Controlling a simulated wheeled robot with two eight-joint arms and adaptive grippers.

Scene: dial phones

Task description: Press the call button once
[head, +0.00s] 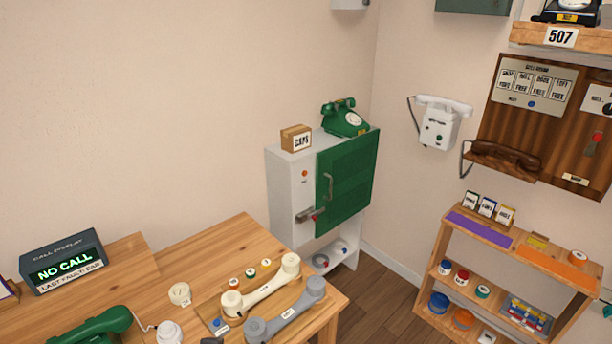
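No button in the head view carries a label that I can read as the call button. A small blue button (217,322) sits at the left end of the wooden handset board (298,316). Another blue button (531,104) is on the bell board (531,84) on the right wall. The white wall phone (440,122) has small coloured buttons on its front. The call display (62,262) on the table reads "NO CALL" in green, with a "LAST FAULT" line below. Neither of my grippers is in view.
The wooden table (205,247) holds a green handset (98,326), a cream handset (262,284) and a grey handset (285,312). A cabinet (288,180) with a green door stands behind it. A wooden shelf unit (447,245) stands at right, with open floor between.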

